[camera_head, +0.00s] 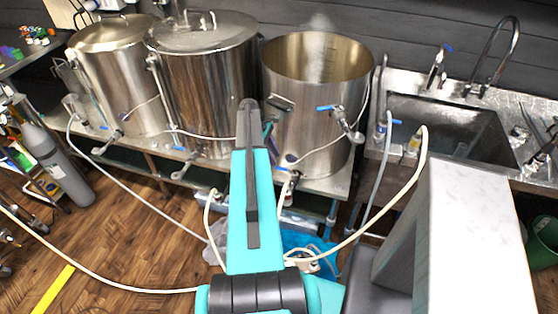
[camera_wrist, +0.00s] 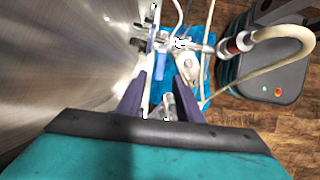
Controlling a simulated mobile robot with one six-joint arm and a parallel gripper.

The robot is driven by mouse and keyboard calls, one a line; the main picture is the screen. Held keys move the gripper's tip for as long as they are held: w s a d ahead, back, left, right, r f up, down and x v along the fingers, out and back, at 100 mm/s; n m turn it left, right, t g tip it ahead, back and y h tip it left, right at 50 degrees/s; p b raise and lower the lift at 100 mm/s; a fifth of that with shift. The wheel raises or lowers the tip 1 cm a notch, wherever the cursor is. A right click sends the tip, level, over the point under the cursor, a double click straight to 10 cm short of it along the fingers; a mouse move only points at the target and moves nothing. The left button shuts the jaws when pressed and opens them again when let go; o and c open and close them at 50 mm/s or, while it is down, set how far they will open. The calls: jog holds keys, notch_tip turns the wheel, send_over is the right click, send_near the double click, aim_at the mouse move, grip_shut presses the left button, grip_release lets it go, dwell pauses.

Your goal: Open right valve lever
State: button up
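The right kettle (camera_head: 312,100) is a tall open steel pot with steam above it. A valve with a blue lever (camera_head: 326,107) sits on the right of its wall, the lever lying about level. My gripper (camera_wrist: 158,82) is low beside a steel kettle wall (camera_wrist: 60,60) in the wrist view, its two dark purple fingers apart. A narrow blue lever-like piece (camera_wrist: 161,62) shows between and beyond the fingers, near a metal valve fitting (camera_wrist: 185,43). I cannot tell whether the fingers touch it. In the head view my arm mostly hides the gripper.
Two lidded kettles (camera_head: 205,85) stand left on the steel bench. A sink (camera_head: 450,128) lies right. White hoses (camera_head: 395,205) loop around my arm, and one shows close in the wrist view (camera_wrist: 275,33). A grey gas cylinder (camera_head: 58,165) stands left.

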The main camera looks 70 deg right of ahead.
aim_at(280, 168)
jog(key=shift+p+x, duration=0.65)
jog(key=shift+x, duration=1.9)
